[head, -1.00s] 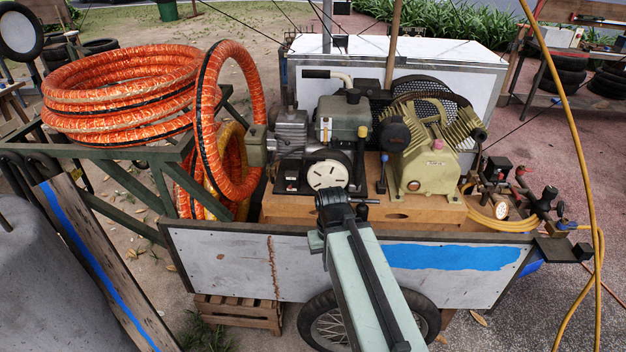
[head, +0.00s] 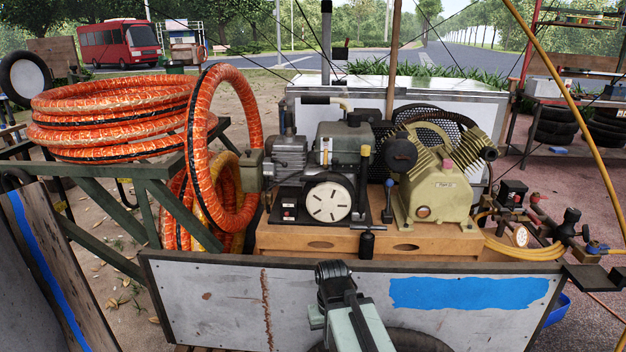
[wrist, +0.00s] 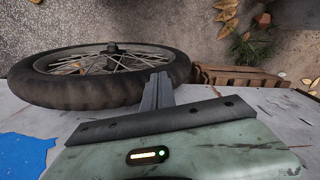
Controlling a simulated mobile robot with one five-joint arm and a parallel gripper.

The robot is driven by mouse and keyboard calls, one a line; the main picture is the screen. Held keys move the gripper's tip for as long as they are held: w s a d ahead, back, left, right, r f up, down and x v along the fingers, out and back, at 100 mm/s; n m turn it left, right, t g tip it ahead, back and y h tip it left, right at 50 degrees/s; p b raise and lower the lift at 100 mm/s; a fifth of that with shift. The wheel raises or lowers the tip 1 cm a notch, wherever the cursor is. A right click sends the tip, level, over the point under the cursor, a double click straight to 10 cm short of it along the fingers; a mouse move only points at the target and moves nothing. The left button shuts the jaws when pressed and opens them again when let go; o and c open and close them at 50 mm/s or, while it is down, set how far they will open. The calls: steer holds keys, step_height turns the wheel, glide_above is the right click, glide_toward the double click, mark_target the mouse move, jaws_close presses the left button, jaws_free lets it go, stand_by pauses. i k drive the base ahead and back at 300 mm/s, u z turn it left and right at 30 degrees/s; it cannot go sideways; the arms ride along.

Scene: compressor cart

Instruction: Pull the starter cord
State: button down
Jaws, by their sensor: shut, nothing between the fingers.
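The engine (head: 345,150) sits on the wooden base of the cart, with a white round starter disc (head: 328,203) on its front. A black handle (head: 366,244) with a thin crossbar hangs at the base's front edge, right of the disc; it looks like the cord's grip, but I see no cord clearly. My arm's black end joint is below and left of it, in front of the cart's panel. In the wrist view my gripper (wrist: 158,90) is shut and empty, with the wheel beyond it. Its fingers cannot be made out in the head view.
The cart's white side panel (head: 215,300) stands between my arm and the base. Orange hose coils (head: 110,120) are at left. A tan compressor (head: 440,190) is right of the engine. The wrist view shows a tyre (wrist: 105,80) and a wooden crate (wrist: 235,77).

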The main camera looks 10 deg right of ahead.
mark_target(312, 179)
steer(key=u, duration=0.05)
steer(key=k, duration=0.5)
steer(key=u, duration=3.1)
steer(key=k, duration=0.75)
steer(key=z, duration=1.8)
steer(key=i, duration=1)
steer(key=u, duration=0.05)
